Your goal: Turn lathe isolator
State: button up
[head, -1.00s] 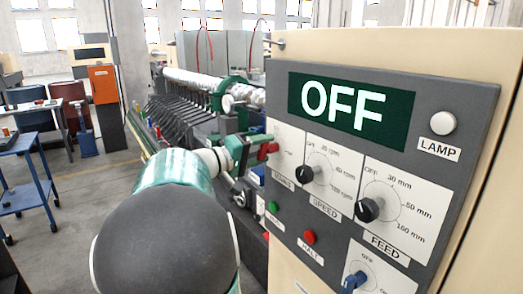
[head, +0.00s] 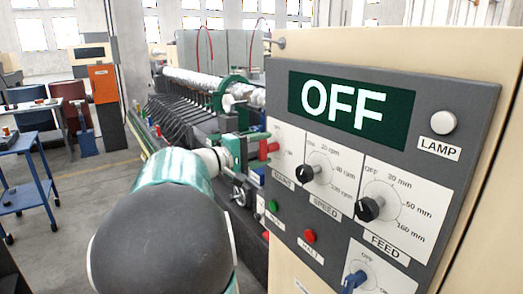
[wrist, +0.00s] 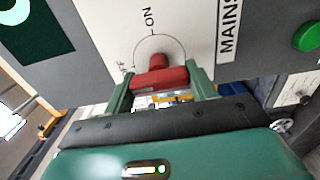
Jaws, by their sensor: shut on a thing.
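The lathe isolator is a red handle (wrist: 165,78) on a round dial labelled MAINS, with ON and a partly hidden OFF mark, in the wrist view. One end of its bar lies near the OFF mark. The red handle also shows in the head view (head: 267,148) at the panel's left edge. My gripper (wrist: 160,88) is shut on the red handle, with a green finger at each end of the bar. In the head view my gripper (head: 252,148) reaches the handle from the left. The panel display (head: 345,102) reads OFF.
The grey panel (head: 470,110) also carries a speed knob (head: 310,173), a feed knob (head: 370,208), a green button (head: 273,205), a red button (head: 310,236), a blue switch (head: 355,280) and a lamp button (head: 443,122). A blue trolley (head: 25,170) stands at far left.

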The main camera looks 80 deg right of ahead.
jog(key=o, duration=1)
jog(key=v, duration=1.3)
jog(key=shift+w+a, duration=0.3)
jog(key=w+a+f+n+t+y, duration=0.3)
jog(key=a+f+t, duration=0.3)
jog(key=a, duration=0.5)
jog(key=w+a+f+n+t+y, duration=0.2)
jog(key=w+a+f+t+y, duration=0.15)
jog(key=a+f+t, duration=0.55)
jog(key=a+n+y, duration=0.1)
jog(key=a+y, duration=0.1)
jog(key=a, duration=0.6)
jog(key=a+n+t+y, duration=0.1)
jog(key=a+y, duration=0.1)
jog(key=a, duration=0.6)
jog(key=a+f+n+t+y, duration=0.1)
jog(key=a+y, duration=0.2)
jog(key=a, duration=0.5)
jog(key=shift+w, duration=0.4)
